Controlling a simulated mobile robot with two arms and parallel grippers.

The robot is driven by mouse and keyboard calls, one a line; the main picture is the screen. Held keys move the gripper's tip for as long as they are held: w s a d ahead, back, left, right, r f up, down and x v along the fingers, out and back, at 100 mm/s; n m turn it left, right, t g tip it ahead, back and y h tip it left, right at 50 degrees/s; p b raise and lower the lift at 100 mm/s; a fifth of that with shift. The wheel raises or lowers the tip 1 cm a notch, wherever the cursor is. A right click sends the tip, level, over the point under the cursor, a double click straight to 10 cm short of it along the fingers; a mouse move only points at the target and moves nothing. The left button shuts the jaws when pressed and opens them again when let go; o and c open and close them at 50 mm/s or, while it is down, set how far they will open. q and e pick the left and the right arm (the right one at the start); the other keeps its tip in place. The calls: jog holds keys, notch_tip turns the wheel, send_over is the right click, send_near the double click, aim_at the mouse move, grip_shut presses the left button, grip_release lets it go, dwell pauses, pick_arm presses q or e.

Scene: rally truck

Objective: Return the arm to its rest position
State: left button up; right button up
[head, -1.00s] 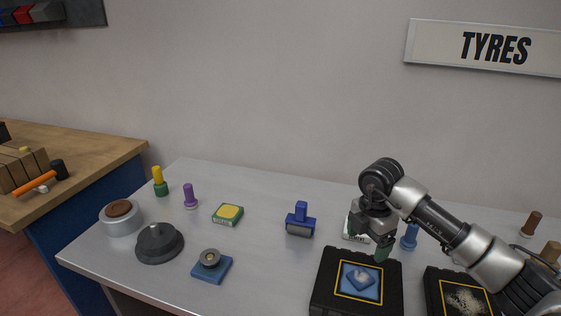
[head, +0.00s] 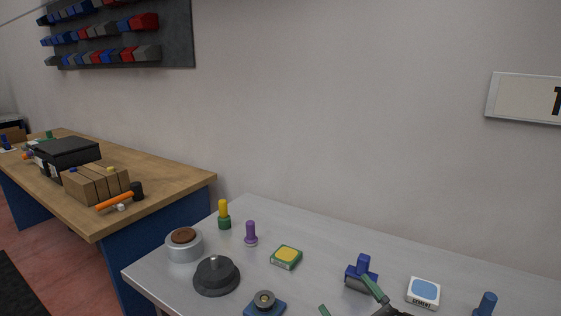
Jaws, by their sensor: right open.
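My right gripper (head: 350,299) shows only in part at the bottom edge of the head view. Its two green-tipped fingers are spread apart with nothing between them. One finger overlaps the blue stamp-like tool (head: 361,270) in the picture; whether it touches cannot be told. The rest of the right arm is almost all below the frame. My left gripper is not in view.
A wooden bench (head: 160,175) with blocks stands at the left.

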jog(key=s+d+f+m+g+h, duration=0.2)
jog(key=s+d+f+m+h, duration=0.15)
jog(key=f+m+h, duration=0.25)
jog(key=s+d+f+m+g+h, duration=0.2)
jog(key=d+f+m+h, duration=0.3)
jog(key=f+h, duration=0.15)
jog(key=s+f+g, duration=0.5)
jog(key=s+g, duration=0.1)
jog(key=s, duration=0.3)
jog(key=s+f+g, duration=0.5)
jog(key=s+g, duration=0.1)
jog(key=s, duration=0.4)
notch_tip(320, 180, down, 25)
jog(key=s+d+f+n+g, duration=0.1)
jog(key=s+d+f+g, duration=0.1)
jog(key=s+f, duration=1.4)
jog(key=shift+s+d+f+y, duration=0.2)
jog(key=shift+d+f+y, duration=0.15)
jog(key=shift+d+f, duration=0.15)
